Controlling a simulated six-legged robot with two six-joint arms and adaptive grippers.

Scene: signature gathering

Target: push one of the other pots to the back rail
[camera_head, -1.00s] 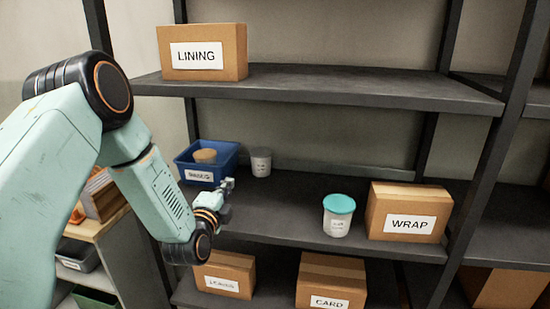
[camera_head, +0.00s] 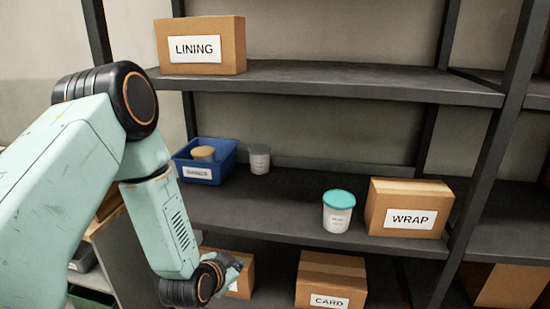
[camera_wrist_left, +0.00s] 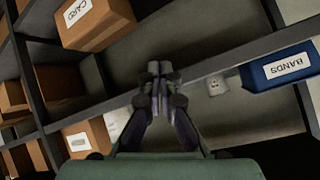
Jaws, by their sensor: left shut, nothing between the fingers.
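A white pot with a teal lid (camera_head: 338,212) stands upright near the front edge of the middle shelf (camera_head: 290,215). A grey pot (camera_head: 259,159) stands at the back of that shelf, beside the blue bin (camera_head: 222,172). A pot with a tan lid (camera_head: 203,154) is inside the bin. My left gripper (camera_head: 236,268) is shut and empty, below the middle shelf's front edge, apart from every pot. In the left wrist view its fingertips (camera_wrist_left: 160,68) are together, and the grey pot (camera_wrist_left: 217,84) shows beside the blue bin (camera_wrist_left: 280,68). My right gripper is out of view.
The WRAP box (camera_head: 408,210) stands just right of the teal-lidded pot. The CARD box (camera_head: 331,280) and another box (camera_head: 240,283) sit on the lower shelf. The LINING box (camera_head: 202,46) is on the upper shelf. The middle shelf is clear behind the teal-lidded pot.

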